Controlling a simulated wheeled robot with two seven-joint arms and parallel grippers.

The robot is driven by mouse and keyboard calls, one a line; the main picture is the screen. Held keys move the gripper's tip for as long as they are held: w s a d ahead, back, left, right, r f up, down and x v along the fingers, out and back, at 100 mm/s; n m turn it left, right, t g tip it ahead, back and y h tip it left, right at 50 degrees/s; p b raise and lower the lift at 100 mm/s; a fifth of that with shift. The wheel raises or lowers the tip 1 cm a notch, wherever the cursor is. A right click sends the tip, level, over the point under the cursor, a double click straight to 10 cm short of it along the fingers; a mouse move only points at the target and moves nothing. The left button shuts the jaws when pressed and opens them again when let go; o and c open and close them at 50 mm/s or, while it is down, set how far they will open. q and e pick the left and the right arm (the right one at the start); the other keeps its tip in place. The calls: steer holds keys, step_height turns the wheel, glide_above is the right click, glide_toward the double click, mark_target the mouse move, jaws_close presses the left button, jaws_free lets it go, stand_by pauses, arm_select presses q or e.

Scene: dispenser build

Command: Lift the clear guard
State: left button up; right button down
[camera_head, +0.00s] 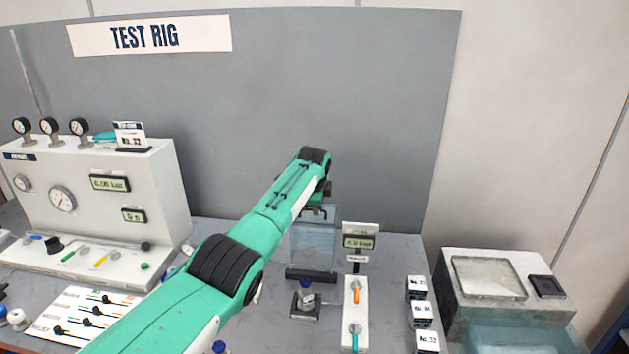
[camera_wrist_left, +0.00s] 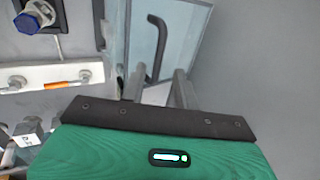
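The clear guard (camera_head: 312,248) is a see-through panel standing upright on a dark base behind the small test stand. In the left wrist view the clear guard (camera_wrist_left: 190,30) shows as a bluish pane with a dark curved handle (camera_wrist_left: 155,42). My left gripper (camera_head: 317,211) is at the guard's top edge in the head view. In the wrist view my left gripper's (camera_wrist_left: 159,78) two fingers stand apart, with the lower end of the handle appearing between their tips. I cannot tell whether they touch it. My right gripper is not in view.
A small fitting with a blue cap (camera_head: 305,296) stands in front of the guard. A display post (camera_head: 360,240) and a white block with orange and teal handles (camera_head: 355,310) stand right of it. Several numbered blocks (camera_head: 421,313) and a grey machine (camera_head: 500,290) are farther right.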

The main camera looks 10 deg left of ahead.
arm_select(q)
steer(key=shift+s+r, duration=0.2)
steer(key=shift+r, duration=0.2)
steer(key=shift+s+r, duration=0.2)
steer(key=shift+r, duration=0.05)
steer(key=b+v, duration=0.3)
steer(key=v, duration=0.7)
steer(key=shift+r+b, duration=0.3)
steer(key=shift+r, duration=0.05)
steer(key=shift+s, duration=0.15)
